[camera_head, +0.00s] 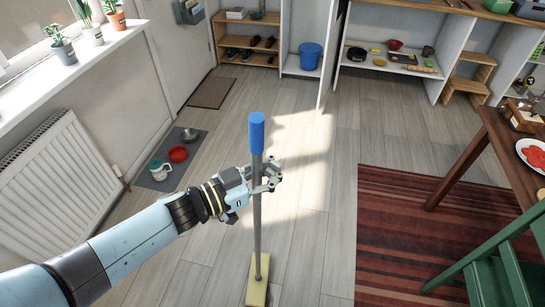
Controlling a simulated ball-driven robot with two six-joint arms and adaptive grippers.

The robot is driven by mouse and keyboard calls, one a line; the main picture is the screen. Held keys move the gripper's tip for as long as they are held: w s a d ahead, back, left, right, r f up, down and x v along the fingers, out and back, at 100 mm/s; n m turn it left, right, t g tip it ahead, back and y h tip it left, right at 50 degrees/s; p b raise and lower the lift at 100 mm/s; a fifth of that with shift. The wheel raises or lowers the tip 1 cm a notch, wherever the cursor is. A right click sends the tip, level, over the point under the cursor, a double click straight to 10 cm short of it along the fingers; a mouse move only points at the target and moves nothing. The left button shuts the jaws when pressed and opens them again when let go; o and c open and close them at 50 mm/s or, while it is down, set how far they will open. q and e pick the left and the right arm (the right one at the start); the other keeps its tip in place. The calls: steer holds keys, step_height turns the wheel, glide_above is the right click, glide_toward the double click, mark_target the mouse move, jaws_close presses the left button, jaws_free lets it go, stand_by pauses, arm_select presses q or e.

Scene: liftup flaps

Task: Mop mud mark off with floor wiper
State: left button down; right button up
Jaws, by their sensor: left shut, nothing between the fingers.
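The floor wiper stands nearly upright in the middle of the room. It has a blue grip (257,133), a grey pole (257,225) and a yellow head (257,289) low in the picture on the plank floor. My left arm reaches in from the left, and my left gripper (270,176) is at the upper part of the pole, below the blue grip. Its fingers are shut with nothing between them, overlapping the pole in the picture; I cannot tell whether they touch it. I can make out no mud mark. My right gripper is out of view.
A striped red rug (430,235), a wooden table (490,140) and a green chair (500,255) are at the right. A grey mat (160,180) with bowls lies by the radiator (60,180) at left. Shelves (262,24) line the back. Bare floor surrounds the wiper.

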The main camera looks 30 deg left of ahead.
arm_select(q)
steer(key=w+a+f+b, duration=0.2)
steer(key=w+a+b, duration=0.3)
steer(key=w+a, duration=0.4)
steer(key=shift+w+a+b, duration=0.15)
steer(key=shift+a+b, duration=0.25)
steer(key=shift+a, duration=0.45)
stand_by(1.9)
step_height(320, 180, up, 6)
steer(key=p, duration=0.6)
step_height(320, 180, up, 3)
steer(key=p, duration=0.3)
stand_by(0.4)
